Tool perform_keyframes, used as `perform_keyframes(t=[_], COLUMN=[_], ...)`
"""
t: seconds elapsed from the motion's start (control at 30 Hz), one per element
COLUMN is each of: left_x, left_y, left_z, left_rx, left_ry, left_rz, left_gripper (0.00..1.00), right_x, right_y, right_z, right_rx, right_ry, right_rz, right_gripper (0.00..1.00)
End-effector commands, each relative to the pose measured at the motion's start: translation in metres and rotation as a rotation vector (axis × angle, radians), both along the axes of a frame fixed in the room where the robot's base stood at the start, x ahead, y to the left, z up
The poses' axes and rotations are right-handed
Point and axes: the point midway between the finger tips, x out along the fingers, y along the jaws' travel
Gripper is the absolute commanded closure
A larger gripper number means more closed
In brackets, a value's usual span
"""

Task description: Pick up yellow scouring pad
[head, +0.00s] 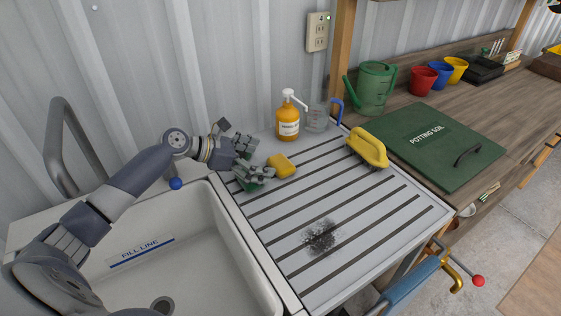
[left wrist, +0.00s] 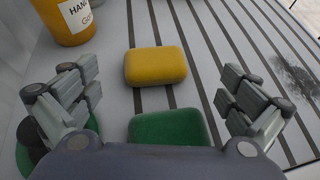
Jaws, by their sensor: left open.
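The yellow scouring pad (head: 281,165) lies flat on the grooved drainboard (head: 290,215), right of the sink. In the left wrist view, the yellow pad (left wrist: 155,66) lies ahead, between the lines of the two fingers. My left gripper (head: 258,160) is open, low over the drainboard just left of the yellow pad. In the left wrist view, my left gripper (left wrist: 158,85) has its fingers spread wide with nothing held. A green pad (left wrist: 170,127) lies between the fingers, nearer to my palm than the yellow one. My right gripper is not in view.
An orange soap bottle (head: 288,121) and a clear jug (head: 318,118) stand behind the pad. A yellow-handled brush (head: 367,148) lies to its right. A dark stain (head: 321,236) marks the front of the drainboard, which is otherwise clear. The white sink (head: 180,260) is at left.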

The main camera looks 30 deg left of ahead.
Motion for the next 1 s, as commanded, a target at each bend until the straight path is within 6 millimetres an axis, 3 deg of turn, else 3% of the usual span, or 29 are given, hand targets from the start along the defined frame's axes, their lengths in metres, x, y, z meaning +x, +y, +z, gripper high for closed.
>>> perform_keyframes(t=[0.3, 0.63, 0.67, 0.83, 1.0], left_x=[0.032, 0.038, 0.037, 0.037, 0.037], left_y=[-0.022, -0.027, -0.027, -0.027, -0.027], left_z=[-0.02, -0.025, -0.025, -0.025, -0.025], left_rx=[-0.001, 0.001, 0.001, 0.001, 0.002], left_ry=[-0.001, -0.001, -0.001, -0.001, 0.0], left_rz=[0.0, 0.0, 0.0, 0.0, 0.0], left_gripper=[0.0, 0.0, 0.02, 0.36, 0.37], right_x=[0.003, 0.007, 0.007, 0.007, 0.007], right_y=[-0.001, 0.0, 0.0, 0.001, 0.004], right_z=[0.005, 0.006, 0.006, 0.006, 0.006], right_rx=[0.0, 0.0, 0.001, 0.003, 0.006], right_ry=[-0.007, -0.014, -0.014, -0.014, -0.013], right_rz=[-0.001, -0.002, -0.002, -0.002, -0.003], right_gripper=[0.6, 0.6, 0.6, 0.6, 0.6])
